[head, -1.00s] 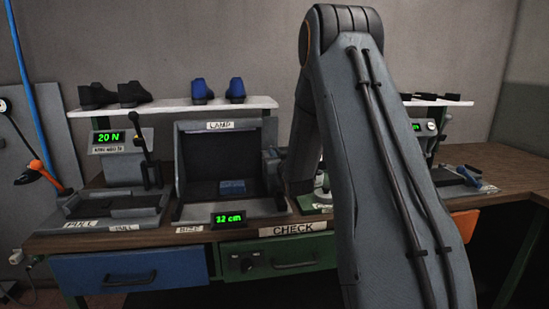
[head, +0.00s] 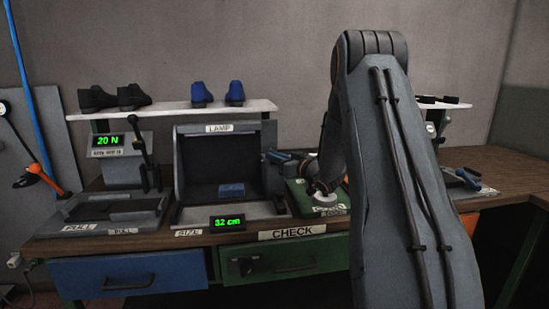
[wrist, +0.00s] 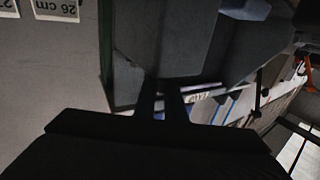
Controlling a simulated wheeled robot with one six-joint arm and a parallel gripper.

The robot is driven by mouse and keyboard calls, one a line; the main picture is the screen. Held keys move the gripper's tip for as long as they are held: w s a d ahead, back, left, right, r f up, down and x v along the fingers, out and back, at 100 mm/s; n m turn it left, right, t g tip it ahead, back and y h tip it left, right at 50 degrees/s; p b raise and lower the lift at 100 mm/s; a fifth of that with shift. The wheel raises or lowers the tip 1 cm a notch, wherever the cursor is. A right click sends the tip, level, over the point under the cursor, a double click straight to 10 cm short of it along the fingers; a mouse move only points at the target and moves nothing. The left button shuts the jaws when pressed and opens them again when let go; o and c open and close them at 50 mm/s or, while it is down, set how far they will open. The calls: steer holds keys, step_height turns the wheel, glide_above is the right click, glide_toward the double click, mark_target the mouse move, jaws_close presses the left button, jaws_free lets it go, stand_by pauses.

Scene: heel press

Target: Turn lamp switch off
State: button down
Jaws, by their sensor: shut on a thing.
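The grey box labelled LAMP (head: 184,178) stands on the bench left of my arm. Its interior is dark, and a blue block (head: 231,190) lies inside. My gripper (head: 268,157) is at the right outer wall of this box. In the wrist view my two dark fingers (wrist: 162,98) reach to the grey box (wrist: 165,40) with a narrow gap between them. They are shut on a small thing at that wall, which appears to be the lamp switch. The switch itself is hidden by the fingers and shadow, so its position cannot be told.
A green unit with a pale round disc (head: 323,196) stands just right of the lamp box, close below my wrist. A shelf (head: 160,112) with shoes runs behind. A press with a lever (head: 140,140) stands left. The bench (head: 510,165) is bare at far right.

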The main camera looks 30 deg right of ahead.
steer(key=shift+r, duration=0.1)
steer(key=c, duration=1.8)
jaws_free()
steer(key=b+v, duration=0.1)
steer(key=v, duration=0.6)
steer(key=shift+s+d, duration=0.2)
steer(key=shift+s, duration=0.15)
